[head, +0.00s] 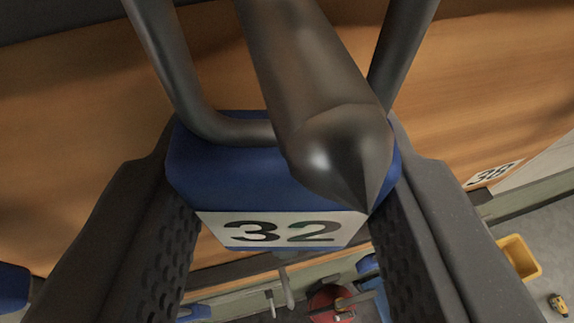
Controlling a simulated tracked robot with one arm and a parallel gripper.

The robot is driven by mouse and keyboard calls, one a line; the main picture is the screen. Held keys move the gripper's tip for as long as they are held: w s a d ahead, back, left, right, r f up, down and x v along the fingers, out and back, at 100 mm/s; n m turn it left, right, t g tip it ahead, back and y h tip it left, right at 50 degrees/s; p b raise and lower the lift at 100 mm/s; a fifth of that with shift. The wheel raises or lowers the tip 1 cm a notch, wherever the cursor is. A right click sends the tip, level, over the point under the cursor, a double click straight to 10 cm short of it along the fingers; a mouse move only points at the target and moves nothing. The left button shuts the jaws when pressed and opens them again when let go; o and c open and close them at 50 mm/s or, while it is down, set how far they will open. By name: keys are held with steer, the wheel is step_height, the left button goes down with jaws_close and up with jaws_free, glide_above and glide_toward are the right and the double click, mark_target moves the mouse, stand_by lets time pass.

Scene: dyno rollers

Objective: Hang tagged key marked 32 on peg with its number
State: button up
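My gripper (284,225) is shut on the blue tag (225,175), with a dark ridged finger on each side. The tag's white label reads 32 and faces me. A dark bent metal loop (165,65) rises from the tag past the top edge. A thick dark metal peg (310,70) with a pointed tip crosses in front of the tag, between the loop's two sides in the picture. The loop's top is out of view, so I cannot tell whether the peg passes through it. Below the tag, a thin metal key part (286,285) shows. The peg's number is not visible.
A wooden board (80,130) lies behind the gripper. A white label marked 38 (493,174) is on its lower right edge. Another blue piece (12,288) shows at the left edge. Below are a yellow bin (520,258) and a red object (328,304).

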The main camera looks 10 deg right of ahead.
steer(key=shift+w+f, duration=0.1)
steer(key=shift+f, duration=0.1)
steer(key=o, duration=0.9)
steer(key=shift+o, duration=0.8)
steer(key=shift+d, duration=0.15)
steer(key=shift+a, duration=0.25)
